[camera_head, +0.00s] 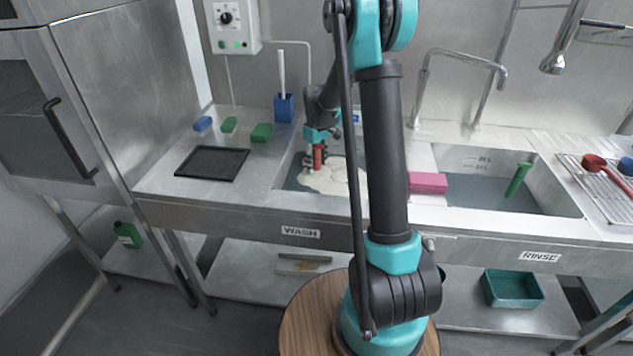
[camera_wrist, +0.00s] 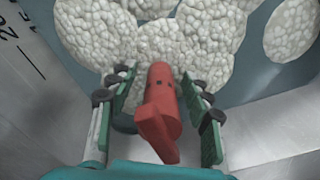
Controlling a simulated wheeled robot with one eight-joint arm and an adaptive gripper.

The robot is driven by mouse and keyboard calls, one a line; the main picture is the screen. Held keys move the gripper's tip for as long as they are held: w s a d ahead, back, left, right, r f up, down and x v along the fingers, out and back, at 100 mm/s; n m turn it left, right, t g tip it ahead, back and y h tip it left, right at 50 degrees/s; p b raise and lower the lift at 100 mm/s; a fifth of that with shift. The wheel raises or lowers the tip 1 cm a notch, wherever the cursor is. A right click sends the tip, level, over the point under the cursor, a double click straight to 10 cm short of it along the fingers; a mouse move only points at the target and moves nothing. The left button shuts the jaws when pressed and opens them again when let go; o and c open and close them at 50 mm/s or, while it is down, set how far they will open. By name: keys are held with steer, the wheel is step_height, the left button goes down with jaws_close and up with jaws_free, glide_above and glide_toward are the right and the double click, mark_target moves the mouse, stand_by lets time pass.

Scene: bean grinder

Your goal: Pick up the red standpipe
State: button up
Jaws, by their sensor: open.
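The red standpipe (camera_head: 318,158) stands in the wash basin at the edge of pale foam, partly covered by my gripper in the head view. In the wrist view the red standpipe (camera_wrist: 160,105) lies between my two green-padded fingers, its top toward the camera. My gripper (camera_wrist: 160,95) is open, with one finger on each side of the pipe. A gap shows on both sides, wider at the right near the fingertips. In the head view my gripper (camera_head: 318,150) points down into the basin. The pipe's lower end is hidden in the foam.
Pale foam (camera_head: 335,178) fills part of the wash basin. A pink block (camera_head: 428,182) sits on the divider at right. The rinse basin holds a green standpipe (camera_head: 519,179). A black tray (camera_head: 212,162) and a blue holder with a brush (camera_head: 284,107) are at left.

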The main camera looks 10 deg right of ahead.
steer(key=shift+f, duration=0.35)
steer(key=shift+c, duration=0.2)
jaws_close()
